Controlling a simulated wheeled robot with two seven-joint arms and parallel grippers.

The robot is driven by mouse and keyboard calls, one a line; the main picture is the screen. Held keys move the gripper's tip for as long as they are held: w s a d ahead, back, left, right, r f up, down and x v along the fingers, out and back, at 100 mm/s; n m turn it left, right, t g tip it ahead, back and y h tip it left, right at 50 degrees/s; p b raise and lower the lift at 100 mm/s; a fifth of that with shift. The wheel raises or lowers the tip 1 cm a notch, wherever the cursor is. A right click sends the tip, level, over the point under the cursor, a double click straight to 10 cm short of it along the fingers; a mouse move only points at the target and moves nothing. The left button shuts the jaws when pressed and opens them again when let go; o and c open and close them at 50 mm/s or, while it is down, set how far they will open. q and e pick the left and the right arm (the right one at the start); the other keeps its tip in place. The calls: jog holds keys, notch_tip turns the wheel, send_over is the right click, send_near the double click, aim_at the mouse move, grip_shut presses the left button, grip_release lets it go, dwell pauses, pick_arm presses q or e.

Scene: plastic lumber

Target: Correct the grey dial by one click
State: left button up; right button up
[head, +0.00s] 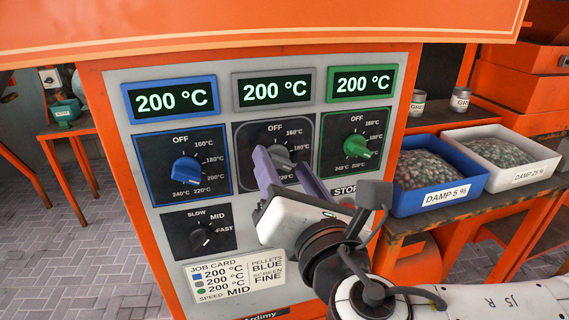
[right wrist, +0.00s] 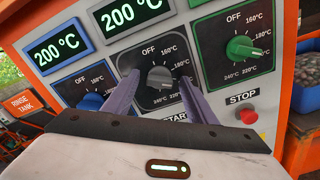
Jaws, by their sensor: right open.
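The grey dial (head: 281,158) is on the middle panel of the orange machine, under a display (head: 273,90) reading 200 °C. In the head view my gripper partly hides it; it shows more clearly in the right wrist view (right wrist: 160,78). I cannot tell its exact pointer setting. My right gripper (head: 282,163) is open in front of this panel. In the right wrist view its two purple fingers (right wrist: 158,82) stand to the left and right of the dial, with gaps visible; I cannot tell whether they touch it. My left gripper is not in view.
A blue dial (head: 186,169) is left and a green dial (head: 358,147) right, both displays reading 200 °C. A black speed dial (head: 202,238) and job card (head: 235,277) are below. The red stop button (right wrist: 249,116) is lower right. Pellet bins (head: 430,195) stand right.

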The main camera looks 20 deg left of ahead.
jog(key=shift+w+a, duration=0.15)
jog(key=shift+w, duration=0.05)
jog(key=shift+c, duration=0.3)
jog(key=c, duration=1)
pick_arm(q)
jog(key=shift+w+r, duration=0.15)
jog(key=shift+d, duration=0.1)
pick_arm(e)
jog(key=shift+f+m, duration=0.15)
jog(key=shift+m, duration=0.15)
jog(key=shift+m+b, duration=0.3)
jog(key=shift+b, duration=0.05)
jog(key=shift+m+b, duration=0.4)
jog(key=shift+m, duration=0.7)
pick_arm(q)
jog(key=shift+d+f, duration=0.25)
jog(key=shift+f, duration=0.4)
pick_arm(e)
jog(key=shift+m, duration=2.2)
